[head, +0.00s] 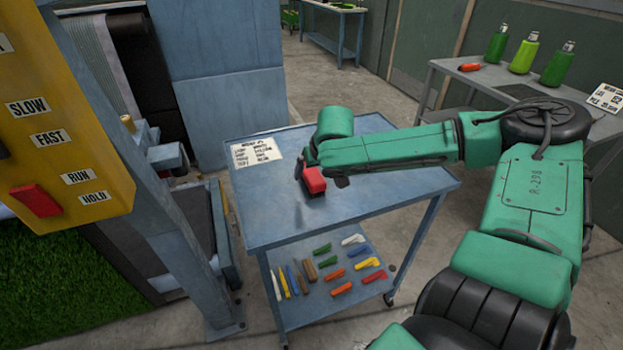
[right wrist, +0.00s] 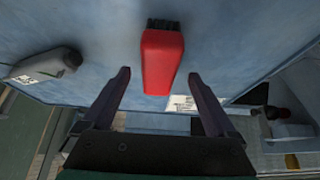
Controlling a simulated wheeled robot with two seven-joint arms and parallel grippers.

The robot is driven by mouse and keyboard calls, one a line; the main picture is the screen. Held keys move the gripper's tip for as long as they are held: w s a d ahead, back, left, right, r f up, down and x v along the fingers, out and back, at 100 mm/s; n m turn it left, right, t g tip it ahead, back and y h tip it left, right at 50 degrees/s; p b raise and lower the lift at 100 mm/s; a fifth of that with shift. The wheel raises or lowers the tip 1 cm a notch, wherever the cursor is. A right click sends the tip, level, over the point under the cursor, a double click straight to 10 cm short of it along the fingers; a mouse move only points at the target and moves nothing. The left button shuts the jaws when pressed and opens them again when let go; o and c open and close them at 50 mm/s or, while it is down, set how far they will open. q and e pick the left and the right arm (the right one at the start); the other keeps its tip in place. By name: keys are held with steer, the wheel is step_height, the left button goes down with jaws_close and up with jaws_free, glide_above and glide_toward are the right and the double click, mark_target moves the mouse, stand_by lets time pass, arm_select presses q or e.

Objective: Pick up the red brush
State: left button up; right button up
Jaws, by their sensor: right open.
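The red brush (head: 313,181) sits on the blue top of a metal cart (head: 400,190). In the right wrist view the red brush (right wrist: 162,65) shows a red body with dark bristles at its upper end. My right gripper (head: 320,178) is at the brush in the head view, partly hidden by its own arm. In the right wrist view my right gripper (right wrist: 159,76) is open, with one finger either side of the brush's near end. Gaps show between brush and fingers. My left gripper is not in view.
A printed card (head: 256,153) lies on the cart top. A dark grey object (right wrist: 45,66) with a white label lies beside the brush. The lower shelf holds several coloured pieces (head: 335,274). A yellow control panel (head: 60,100) stands left; a bench (head: 445,68) with green bottles stands right.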

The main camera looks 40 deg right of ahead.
mark_target(313, 174)
steer(key=shift+x, duration=2)
steer(key=shift+r, duration=0.1)
steer(key=shift+f+b, duration=0.3)
steer(key=shift+b, duration=0.2)
steer(key=c, duration=1.4)
